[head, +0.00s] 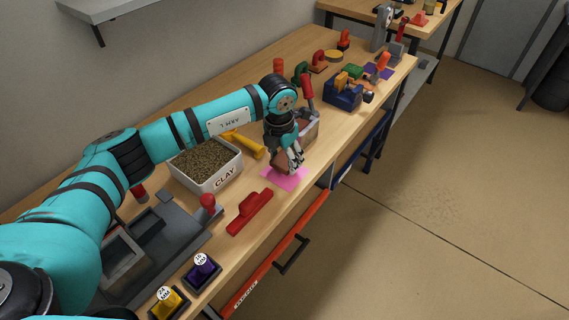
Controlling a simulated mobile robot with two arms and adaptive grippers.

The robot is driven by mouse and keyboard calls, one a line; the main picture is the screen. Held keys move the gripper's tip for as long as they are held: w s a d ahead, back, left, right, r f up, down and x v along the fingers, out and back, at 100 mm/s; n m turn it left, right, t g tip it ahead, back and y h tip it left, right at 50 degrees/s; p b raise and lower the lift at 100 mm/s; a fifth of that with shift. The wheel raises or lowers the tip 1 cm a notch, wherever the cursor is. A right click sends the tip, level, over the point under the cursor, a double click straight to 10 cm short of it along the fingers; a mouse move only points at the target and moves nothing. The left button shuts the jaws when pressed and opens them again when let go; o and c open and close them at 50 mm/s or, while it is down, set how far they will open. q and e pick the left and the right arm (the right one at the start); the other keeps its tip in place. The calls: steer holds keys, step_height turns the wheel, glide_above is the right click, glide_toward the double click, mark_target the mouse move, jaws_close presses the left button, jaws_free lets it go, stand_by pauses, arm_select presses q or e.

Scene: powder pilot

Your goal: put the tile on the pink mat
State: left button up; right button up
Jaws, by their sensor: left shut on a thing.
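My left gripper (291,163) reaches down over the front edge of the workbench, above the pink mat (285,181). It is shut on a brownish tile (278,163), which is partly hidden by the fingers. The tile is over the back part of the pink mat; I cannot tell whether it touches the mat. The mat lies flat on the wood, its front part bare. My right gripper is not in view.
A white CLAY bin (205,172) of granules stands left of the mat, with a red handled tool (250,212) in front. A yellow tool (248,146) and a box (312,131) are close behind my gripper.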

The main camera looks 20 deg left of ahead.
mark_target(284, 161)
arm_select(q)
step_height(284, 161, down, 2)
steer(key=shift+s+f, duration=0.1)
steer(key=shift+f, duration=0.45)
steer(key=o, duration=0.7)
steer(key=shift+f, duration=0.1)
steer(key=o, duration=0.5)
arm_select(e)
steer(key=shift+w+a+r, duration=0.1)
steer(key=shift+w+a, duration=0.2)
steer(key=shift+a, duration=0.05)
arm_select(q)
steer(key=shift+r, duration=0.25)
step_height(284, 161, up, 12)
steer(key=s+b, duration=0.1)
steer(key=shift+s+a, duration=0.15)
steer(key=shift+a, duration=0.05)
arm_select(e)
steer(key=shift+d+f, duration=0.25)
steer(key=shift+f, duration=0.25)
